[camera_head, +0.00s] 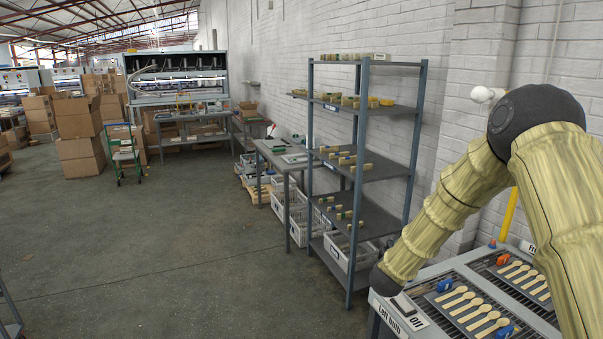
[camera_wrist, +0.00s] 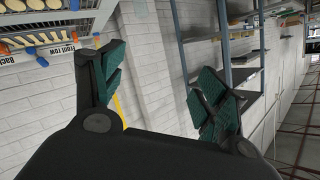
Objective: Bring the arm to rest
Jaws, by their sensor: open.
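My arm, in a yellowish sleeve, reaches in from the right of the head view and bends at a dark joint. My gripper (camera_wrist: 160,90) shows in the wrist view with its two green-padded fingers wide apart and nothing between them. In the head view the gripper itself cannot be made out. The press table (camera_head: 412,292) at the lower right bears trays of wooden spoons (camera_head: 480,313) and has a label reading "Left bulb" and an "Off" sign. Its edge also shows at the upper left of the wrist view, with a "Front row" label (camera_wrist: 62,49).
A grey metal shelf (camera_head: 366,175) with small wooden blocks stands against the white brick wall, close left of my arm. Cardboard boxes (camera_head: 80,140) and a green hand cart (camera_head: 122,155) stand farther back. The floor at left centre is clear.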

